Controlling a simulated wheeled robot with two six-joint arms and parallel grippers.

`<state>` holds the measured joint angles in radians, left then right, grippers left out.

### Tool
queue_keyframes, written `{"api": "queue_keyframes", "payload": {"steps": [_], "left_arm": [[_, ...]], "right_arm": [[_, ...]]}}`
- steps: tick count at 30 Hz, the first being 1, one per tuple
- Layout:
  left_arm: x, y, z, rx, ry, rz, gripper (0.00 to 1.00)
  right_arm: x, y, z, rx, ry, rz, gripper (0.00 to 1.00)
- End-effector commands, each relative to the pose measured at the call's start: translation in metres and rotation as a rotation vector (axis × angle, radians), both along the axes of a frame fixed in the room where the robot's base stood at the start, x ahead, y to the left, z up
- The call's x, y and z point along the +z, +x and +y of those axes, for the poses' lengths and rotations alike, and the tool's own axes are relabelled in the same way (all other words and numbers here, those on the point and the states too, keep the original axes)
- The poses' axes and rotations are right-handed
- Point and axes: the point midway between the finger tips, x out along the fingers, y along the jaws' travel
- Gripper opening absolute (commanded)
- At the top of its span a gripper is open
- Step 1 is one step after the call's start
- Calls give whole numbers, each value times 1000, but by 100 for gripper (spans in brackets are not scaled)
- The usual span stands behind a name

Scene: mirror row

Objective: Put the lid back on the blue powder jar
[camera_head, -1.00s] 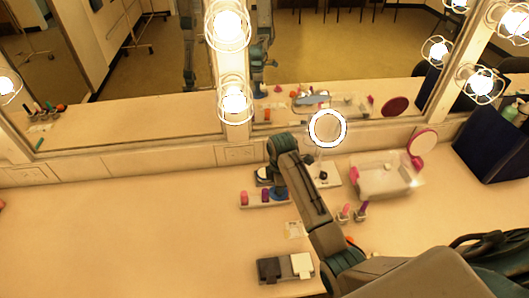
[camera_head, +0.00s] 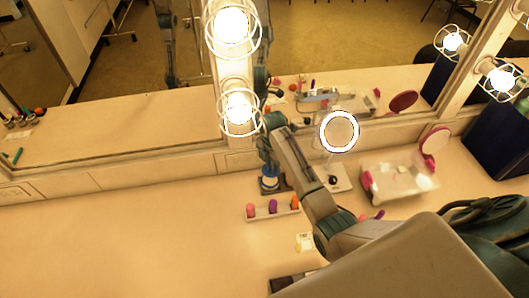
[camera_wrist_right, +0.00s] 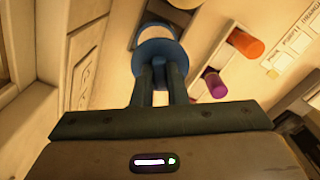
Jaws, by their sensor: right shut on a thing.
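The blue powder jar (camera_head: 270,184) stands on a small dark base near the mirror wall. In the right wrist view the blue jar (camera_wrist_right: 137,60) shows as a blue rim beyond my fingertips. My right gripper (camera_head: 266,164) is directly above the jar, pointing down. My left gripper is not in view.
A rack (camera_head: 262,214) with several coloured pieces stands just in front of the jar. The counter at left is clear.

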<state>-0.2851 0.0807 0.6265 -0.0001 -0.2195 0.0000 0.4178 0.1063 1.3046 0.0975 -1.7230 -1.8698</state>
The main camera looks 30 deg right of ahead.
Motion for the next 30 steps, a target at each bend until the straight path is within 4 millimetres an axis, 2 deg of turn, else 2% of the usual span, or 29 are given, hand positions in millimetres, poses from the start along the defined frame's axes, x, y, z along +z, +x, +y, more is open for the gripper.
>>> {"api": "queue_keyframes", "payload": {"steps": [5, 11, 20, 22, 30], "left_arm": [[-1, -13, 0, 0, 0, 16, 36], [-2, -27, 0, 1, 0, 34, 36], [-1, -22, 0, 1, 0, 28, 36], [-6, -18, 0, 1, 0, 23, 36], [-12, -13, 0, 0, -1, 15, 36]], "right_arm": [[-1, 0, 0, 0, 0, 1, 0], [-11, -1, 0, 0, 0, 3, 0], [-40, -1, 0, -1, -1, 2, 0], [-49, -1, 0, -1, -1, 2, 0], [-63, 0, 0, -1, 0, 1, 0]]}}
